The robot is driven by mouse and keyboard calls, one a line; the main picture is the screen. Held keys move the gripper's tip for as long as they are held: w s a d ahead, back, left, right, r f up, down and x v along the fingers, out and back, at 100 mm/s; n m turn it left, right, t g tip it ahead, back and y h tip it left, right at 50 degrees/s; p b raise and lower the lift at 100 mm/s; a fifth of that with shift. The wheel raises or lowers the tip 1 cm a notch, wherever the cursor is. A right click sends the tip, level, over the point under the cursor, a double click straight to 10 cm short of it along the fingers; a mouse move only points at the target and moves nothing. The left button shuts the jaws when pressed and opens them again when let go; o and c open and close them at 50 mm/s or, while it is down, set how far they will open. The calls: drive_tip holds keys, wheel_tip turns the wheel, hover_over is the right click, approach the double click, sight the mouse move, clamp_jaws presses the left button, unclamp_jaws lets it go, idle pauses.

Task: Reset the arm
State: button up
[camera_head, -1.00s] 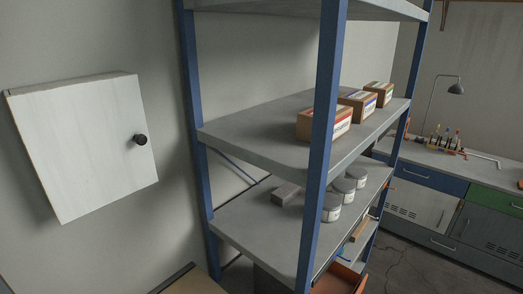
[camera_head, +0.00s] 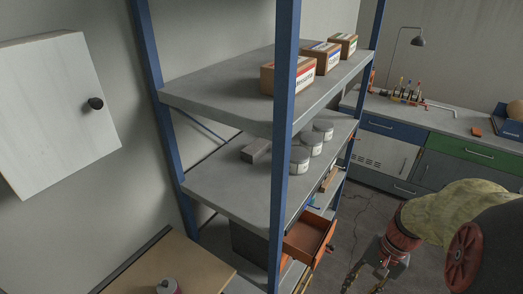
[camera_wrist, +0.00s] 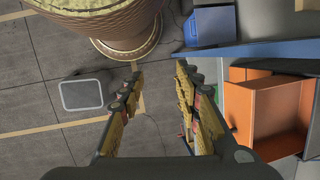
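My gripper (camera_wrist: 158,71) is open in the wrist view. Its two fingers stand apart with nothing between them, over the dark tiled floor. In the head view my arm comes in at the lower right, and the gripper (camera_head: 366,278) hangs low near the bottom edge, right of the shelf rack. An orange drawer (camera_head: 308,238) stands pulled out from the rack's lower part. It also shows right of the fingers in the wrist view (camera_wrist: 258,112), apart from them.
The blue-posted shelf rack (camera_head: 282,165) carries boxes (camera_head: 288,77) and grey tins (camera_head: 299,160). A white wall cabinet (camera_head: 55,110) is shut at left. A bench (camera_head: 450,121) stands at the back right. A round brown object (camera_wrist: 125,30) and a blue bin (camera_wrist: 210,26) show in the wrist view.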

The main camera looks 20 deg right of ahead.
drive_tip(key=w+a+r+n+t+h, duration=0.3)
drive_tip(key=a+r+n, duration=0.8)
drive_tip(key=a+r, duration=0.6)
drive_tip(key=w+t, duration=0.1)
drive_tip(key=t, duration=0.1)
drive_tip(key=shift+a+r+t, duration=0.3)
drive_tip(key=shift+a+t, duration=0.1)
